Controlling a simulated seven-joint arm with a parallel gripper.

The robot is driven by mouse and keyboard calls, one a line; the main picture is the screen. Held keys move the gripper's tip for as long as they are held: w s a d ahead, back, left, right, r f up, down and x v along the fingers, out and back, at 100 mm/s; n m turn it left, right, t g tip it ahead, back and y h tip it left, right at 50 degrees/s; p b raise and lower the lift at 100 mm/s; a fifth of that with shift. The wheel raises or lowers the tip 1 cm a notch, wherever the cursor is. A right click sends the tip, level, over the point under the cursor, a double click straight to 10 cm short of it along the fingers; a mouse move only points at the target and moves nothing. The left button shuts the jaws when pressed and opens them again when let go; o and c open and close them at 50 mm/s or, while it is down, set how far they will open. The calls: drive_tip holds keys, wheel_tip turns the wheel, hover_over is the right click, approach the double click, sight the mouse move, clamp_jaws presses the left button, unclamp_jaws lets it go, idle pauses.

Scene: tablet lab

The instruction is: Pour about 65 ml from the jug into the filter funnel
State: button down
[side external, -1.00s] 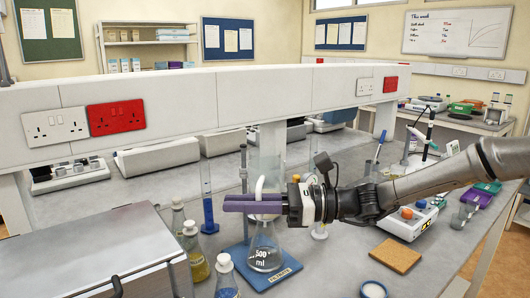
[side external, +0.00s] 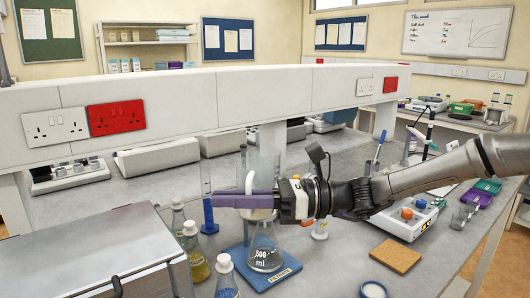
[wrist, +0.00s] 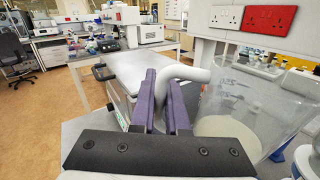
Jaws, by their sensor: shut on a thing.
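My gripper (side external: 222,200), with purple fingers, is shut on the white handle (wrist: 184,74) of a clear jug (wrist: 262,92). In the wrist view the jug is right of the fingers, with pale cream liquid (wrist: 222,127) low inside. In the side view the handle (side external: 249,182) shows above the fingers, while the clear body is hard to make out. A 500 ml conical flask (side external: 265,252) stands below on a labelled blue base (side external: 284,275). A whitish shape (side external: 258,214) shows just under the fingers at the flask's mouth; I cannot tell funnel from jug bottom. No stream is visible.
Stoppered bottles (side external: 196,258) and a blue-based cylinder (side external: 207,207) stand close left of the flask. A grey metal box (side external: 90,250) fills the front left. A cork mat (side external: 395,256) and a white-topped dish (side external: 374,290) lie to the right. A white shelf beam runs behind.

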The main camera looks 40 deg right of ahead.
drive_tip(key=w+d+r+m+t, duration=0.1)
drive_tip(key=w+d+r+m, duration=0.1)
drive_tip(key=r+m, duration=0.3)
drive_tip(key=w+d+r+m+t, duration=0.1)
drive_tip(key=w+d+r+m, duration=0.2)
drive_tip(key=r+m, duration=0.3)
drive_tip(key=shift+w+d, duration=0.3)
drive_tip(key=shift+w, duration=0.05)
drive_tip(key=shift+w+d+r+m+t, duration=0.25)
drive_tip(key=shift+r+m+t, duration=0.1)
drive_tip(key=shift+m, duration=0.25)
drive_tip(key=shift+w+d+r+m, duration=0.1)
drive_tip(key=shift+r+m, duration=0.05)
drive_tip(key=shift+m, duration=0.15)
drive_tip(key=shift+w+d+r+m, duration=0.3)
drive_tip(key=shift+r+m, duration=0.05)
drive_tip(key=shift+m, duration=0.15)
drive_tip(key=shift+w+d+r+t, duration=0.15)
drive_tip(key=shift+w+t, duration=0.05)
drive_tip(key=shift+t, duration=0.05)
idle(0.4)
drive_tip(key=shift+w+d+r+m+p, duration=0.15)
drive_tip(key=shift+w+d+r+m, duration=0.1)
drive_tip(key=shift+w+d+m, duration=0.35)
drive_tip(key=shift+w+d+r+m+p, duration=0.15)
drive_tip(key=shift+w+d+r+m, duration=0.1)
drive_tip(key=shift+w+d+m, duration=0.35)
idle(0.8)
